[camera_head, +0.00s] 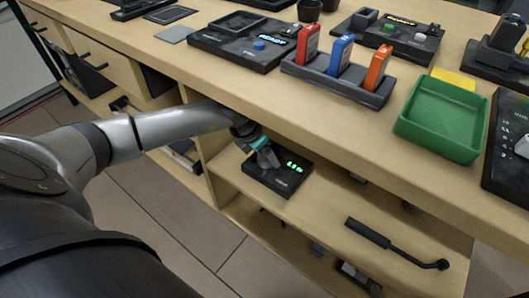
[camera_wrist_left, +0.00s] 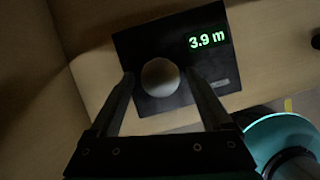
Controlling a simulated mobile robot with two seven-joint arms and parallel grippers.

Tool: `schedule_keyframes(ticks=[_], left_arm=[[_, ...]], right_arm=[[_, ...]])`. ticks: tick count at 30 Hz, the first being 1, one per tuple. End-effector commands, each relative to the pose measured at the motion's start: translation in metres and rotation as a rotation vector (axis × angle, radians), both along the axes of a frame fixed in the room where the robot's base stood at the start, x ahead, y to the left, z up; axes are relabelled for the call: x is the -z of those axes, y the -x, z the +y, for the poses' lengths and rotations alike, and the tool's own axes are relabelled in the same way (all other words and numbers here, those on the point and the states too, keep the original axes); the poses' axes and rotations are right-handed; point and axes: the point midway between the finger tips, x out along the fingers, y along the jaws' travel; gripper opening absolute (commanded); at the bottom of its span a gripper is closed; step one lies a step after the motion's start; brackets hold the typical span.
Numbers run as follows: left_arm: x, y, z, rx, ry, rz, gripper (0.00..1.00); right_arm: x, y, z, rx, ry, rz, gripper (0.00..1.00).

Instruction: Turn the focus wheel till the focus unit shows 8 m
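The focus unit (camera_head: 286,184) is a black box on the shelf under the counter; it also shows in the left wrist view (camera_wrist_left: 150,36). Its green display (camera_wrist_left: 207,39) reads 3.9 m. The pale round focus wheel (camera_wrist_left: 161,77) is on its face. My left gripper (camera_head: 268,160) reaches in under the counter edge, over the unit. In the left wrist view its two fingers (camera_wrist_left: 159,78) stand apart, one on each side of the wheel, with a small dark gap seeming to show on both sides. Contact with the wheel is not visible. My right gripper is out of view.
The counter edge (camera_head: 330,120) overhangs the shelf close to my left arm. A black handle-like tool (camera_head: 390,241) lies on the shelf to the right. On the counter are a rack (camera_head: 335,84) with red, blue and orange items, a green tray (camera_head: 440,118) and control boxes (camera_head: 245,40).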

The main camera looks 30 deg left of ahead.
Motion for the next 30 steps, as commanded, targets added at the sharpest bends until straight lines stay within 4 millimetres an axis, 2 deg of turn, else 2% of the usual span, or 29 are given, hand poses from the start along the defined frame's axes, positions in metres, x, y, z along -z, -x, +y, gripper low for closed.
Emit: schedule_keyframes(ticks=[2, 19, 20, 30], left_arm=[[0.0000, 0.0001, -0.0001, 0.000, 0.000, 0.000, 0.72], [0.0002, 0.0003, 0.0000, 0.000, 0.000, 0.000, 0.08], [0.0002, 0.0003, 0.0000, 0.000, 0.000, 0.000, 0.06], [0.0001, -0.0002, 0.0008, 0.058, 0.000, 0.000, 0.06]], right_arm=[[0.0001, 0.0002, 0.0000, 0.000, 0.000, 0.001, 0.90], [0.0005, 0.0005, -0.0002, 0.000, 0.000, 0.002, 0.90], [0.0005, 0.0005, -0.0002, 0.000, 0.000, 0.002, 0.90], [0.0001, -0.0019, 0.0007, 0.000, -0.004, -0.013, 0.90]])
